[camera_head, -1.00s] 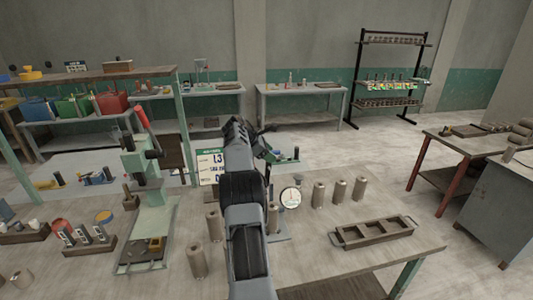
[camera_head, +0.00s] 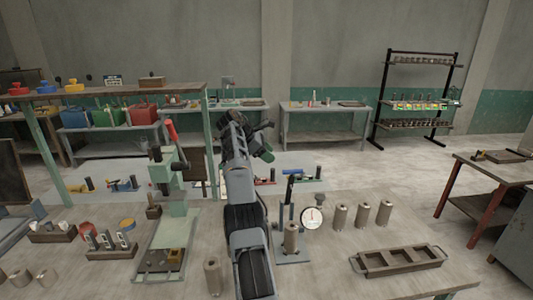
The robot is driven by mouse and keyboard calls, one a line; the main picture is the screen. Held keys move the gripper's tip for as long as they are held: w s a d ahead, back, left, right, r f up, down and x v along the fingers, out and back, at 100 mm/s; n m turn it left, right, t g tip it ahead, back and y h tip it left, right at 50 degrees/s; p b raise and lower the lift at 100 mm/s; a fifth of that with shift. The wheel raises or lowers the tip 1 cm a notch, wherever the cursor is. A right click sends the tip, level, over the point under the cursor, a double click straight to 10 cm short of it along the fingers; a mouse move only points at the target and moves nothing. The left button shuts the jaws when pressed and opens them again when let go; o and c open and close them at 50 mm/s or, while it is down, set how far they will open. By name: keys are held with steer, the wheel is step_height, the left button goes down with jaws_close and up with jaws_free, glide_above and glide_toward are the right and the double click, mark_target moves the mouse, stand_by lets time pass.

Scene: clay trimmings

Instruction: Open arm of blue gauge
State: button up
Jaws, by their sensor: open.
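A gauge (camera_head: 312,217) with a round white dial stands on the front bench, right of my arm. Its blue-grey base (camera_head: 294,258) carries upright posts, and a brown cylinder (camera_head: 291,239) stands at it. A dark lever with a blue tint (camera_head: 290,187) rises steeply above the posts; I take it to be the gauge's arm. My gripper (camera_head: 264,143) is up and left of the gauge, apart from it, pointing away over the bench. It is open, and nothing shows between its fingers. My forearm hides part of the bench left of the gauge.
Several brown cylinders (camera_head: 362,214) stand right of the dial. A press with a red lever (camera_head: 171,131) stands left of my arm. Small coloured devices (camera_head: 125,185) lie on the bench behind.

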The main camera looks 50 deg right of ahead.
steer(key=shift+a+r, duration=0.2)
steer(key=shift+r, duration=0.05)
stand_by(0.7)
